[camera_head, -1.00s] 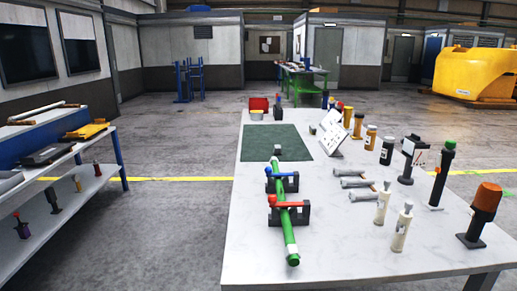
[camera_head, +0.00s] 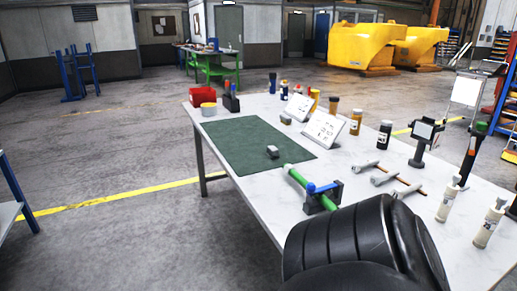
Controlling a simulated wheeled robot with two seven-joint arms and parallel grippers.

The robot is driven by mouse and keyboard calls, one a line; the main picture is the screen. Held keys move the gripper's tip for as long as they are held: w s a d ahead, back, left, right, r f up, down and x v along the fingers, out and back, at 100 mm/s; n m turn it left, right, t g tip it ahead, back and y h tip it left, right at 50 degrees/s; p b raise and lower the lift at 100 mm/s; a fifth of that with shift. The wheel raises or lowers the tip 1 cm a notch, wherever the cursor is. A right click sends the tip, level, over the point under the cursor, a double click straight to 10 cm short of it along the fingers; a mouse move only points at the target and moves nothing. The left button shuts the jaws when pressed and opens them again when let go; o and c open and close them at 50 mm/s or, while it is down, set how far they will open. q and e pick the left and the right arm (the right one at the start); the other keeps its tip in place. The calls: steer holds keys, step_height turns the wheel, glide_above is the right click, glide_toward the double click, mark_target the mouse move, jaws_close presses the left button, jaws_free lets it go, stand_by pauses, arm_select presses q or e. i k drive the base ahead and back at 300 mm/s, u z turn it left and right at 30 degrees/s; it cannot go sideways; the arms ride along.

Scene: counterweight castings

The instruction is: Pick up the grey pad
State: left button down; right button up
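A small grey block (camera_head: 272,152), which looks like the grey pad, lies on the dark green mat (camera_head: 235,132) near the mat's right side. A second small greyish block (camera_head: 286,119) sits on the table just beyond the mat, by the white display stands. I cannot be sure which of the two is the pad. A black, ribbed arm part of mine fills the bottom centre and covers part of the near table. Neither gripper shows.
A green tube (camera_head: 297,177) in a holder with a blue clamp (camera_head: 322,189) stands nearer me. White display stands (camera_head: 323,130), bottles and tools line the right of the white table (camera_head: 345,160). A red bin (camera_head: 202,95) sits at the far left corner.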

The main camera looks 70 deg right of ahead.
mark_target(273, 153)
steer(key=z, duration=0.8)
steer(key=i, duration=1.1)
steer(key=z, duration=1.1)
